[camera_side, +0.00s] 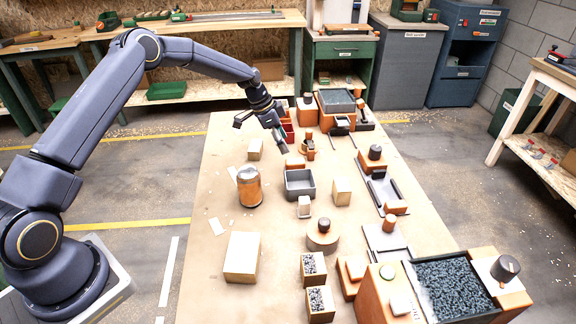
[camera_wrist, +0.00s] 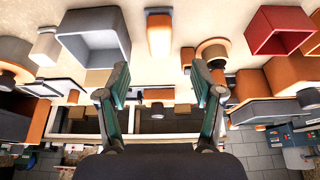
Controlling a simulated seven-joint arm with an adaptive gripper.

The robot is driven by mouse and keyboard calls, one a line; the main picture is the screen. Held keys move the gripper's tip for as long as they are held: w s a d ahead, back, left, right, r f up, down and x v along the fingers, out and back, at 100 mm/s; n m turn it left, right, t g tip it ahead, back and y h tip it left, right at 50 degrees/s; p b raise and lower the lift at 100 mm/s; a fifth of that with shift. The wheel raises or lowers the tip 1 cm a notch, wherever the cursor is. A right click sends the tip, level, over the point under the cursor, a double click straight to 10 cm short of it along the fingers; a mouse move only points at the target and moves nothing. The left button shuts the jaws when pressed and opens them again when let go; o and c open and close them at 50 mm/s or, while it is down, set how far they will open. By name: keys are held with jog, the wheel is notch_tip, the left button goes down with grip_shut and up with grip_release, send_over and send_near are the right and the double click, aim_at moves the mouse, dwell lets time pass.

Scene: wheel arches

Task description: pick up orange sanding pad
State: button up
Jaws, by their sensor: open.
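A small orange block, which looks like the orange sanding pad (camera_side: 295,163), lies on the workbench between the grey open box and the red bins in the side view. In the wrist view the orange pad (camera_wrist: 159,35) shows at the top centre, its near face pale. My gripper (camera_side: 260,132) is above the bench, to the upper left of the pad in the side view. In the wrist view my gripper (camera_wrist: 160,76) has its two fingers spread apart with nothing between them. The pad is apart from the fingers.
The grey open box (camera_side: 300,184) stands close to the pad, and it also shows in the wrist view (camera_wrist: 93,38). Red bins (camera_side: 287,131) and an orange-brown clamp-like item (camera_side: 309,146) are near. An orange cylinder (camera_side: 249,186) stands left. Bare bench (camera_side: 225,165) lies at the left.

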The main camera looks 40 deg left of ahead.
aim_at(295, 160)
jog(key=x, duration=0.9)
jog(key=shift+w+d+f, duration=0.25)
jog(key=shift+d+f, duration=0.05)
jog(key=shift+c, duration=0.3)
jog(key=c, duration=1.2)
